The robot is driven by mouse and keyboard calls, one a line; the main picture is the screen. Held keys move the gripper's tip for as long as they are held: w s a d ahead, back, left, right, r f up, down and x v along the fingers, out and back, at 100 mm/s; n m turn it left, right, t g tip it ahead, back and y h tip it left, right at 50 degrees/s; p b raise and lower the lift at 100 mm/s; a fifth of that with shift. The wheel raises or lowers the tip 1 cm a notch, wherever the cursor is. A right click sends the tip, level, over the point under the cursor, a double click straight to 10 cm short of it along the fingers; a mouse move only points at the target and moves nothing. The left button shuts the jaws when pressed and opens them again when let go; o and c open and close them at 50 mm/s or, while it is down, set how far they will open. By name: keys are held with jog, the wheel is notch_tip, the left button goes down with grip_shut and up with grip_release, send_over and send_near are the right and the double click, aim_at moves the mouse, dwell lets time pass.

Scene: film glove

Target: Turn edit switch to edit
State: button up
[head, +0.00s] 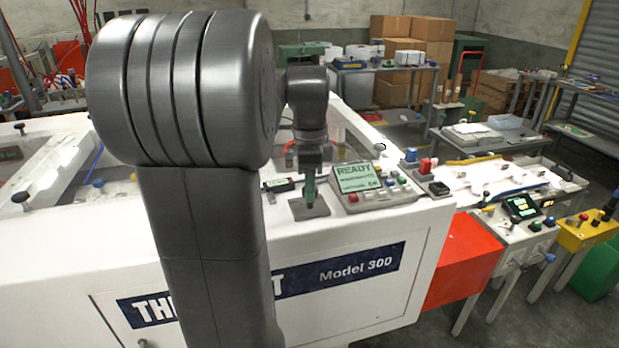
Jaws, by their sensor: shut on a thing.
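My gripper (310,202) points straight down at a small grey plate (321,211) on top of the white machine. It is shut on the edit switch, which stands on this plate. The fingers cover most of the switch, so its lettering and the way it points cannot be made out. To the right of the plate, a control panel (378,191) has a green screen (358,177) reading READY and several coloured buttons.
My arm hides the middle of the white machine (350,300). Red and black knobs (427,166) stand right of the panel. Another white console (515,235) and a yellow box (583,233) are further right.

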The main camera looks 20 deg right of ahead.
jog(key=m+p, duration=0.1)
jog(key=m, duration=0.4)
jog(key=shift+m, duration=0.3)
dwell(0.4)
jog(key=o, duration=1)
notch_tip(320, 180, up, 14)
jog(key=shift+f+b, duration=0.1)
jog(key=shift+b, duration=0.3)
notch_tip(320, 180, down, 14)
jog(key=shift+r+p, duration=0.1)
jog(key=shift+p, duration=0.5)
